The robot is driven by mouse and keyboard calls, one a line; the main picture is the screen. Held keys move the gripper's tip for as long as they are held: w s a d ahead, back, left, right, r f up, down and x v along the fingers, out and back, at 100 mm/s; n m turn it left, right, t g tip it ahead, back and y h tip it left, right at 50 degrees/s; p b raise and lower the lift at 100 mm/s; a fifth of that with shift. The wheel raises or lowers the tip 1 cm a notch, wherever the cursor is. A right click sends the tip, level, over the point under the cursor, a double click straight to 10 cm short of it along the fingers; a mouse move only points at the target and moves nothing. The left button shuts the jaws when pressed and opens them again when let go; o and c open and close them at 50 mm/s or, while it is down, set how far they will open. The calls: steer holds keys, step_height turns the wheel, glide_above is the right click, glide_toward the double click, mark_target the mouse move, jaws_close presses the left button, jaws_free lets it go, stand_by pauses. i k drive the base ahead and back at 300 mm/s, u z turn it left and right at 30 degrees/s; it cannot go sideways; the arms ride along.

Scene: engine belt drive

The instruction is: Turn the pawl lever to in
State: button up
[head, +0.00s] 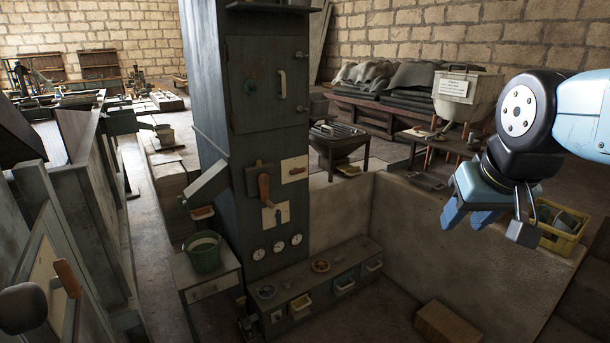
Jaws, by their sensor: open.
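A lever with an orange-brown handle (265,191) is on the front of the dark column, beside a pale label plate (295,169). The handle hangs down. Another wooden-handled lever (68,278) is on the panel at the lower left. I cannot tell which of these is the pawl lever; the plate markings are too small to read. My gripper (466,216) is open and empty at the right, pointing down, well apart from the column and all the levers.
The dark column (215,90) stands mid-view with a cabinet door above. A green bucket (203,251) on a small table stands left of it. A low bench with drawers (321,282) runs along its foot. A low wall (440,240) and yellow crate (560,229) are at the right.

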mark_target(295, 170)
steer(key=z, duration=0.05)
steer(key=i, duration=0.9)
steer(key=u, duration=0.1)
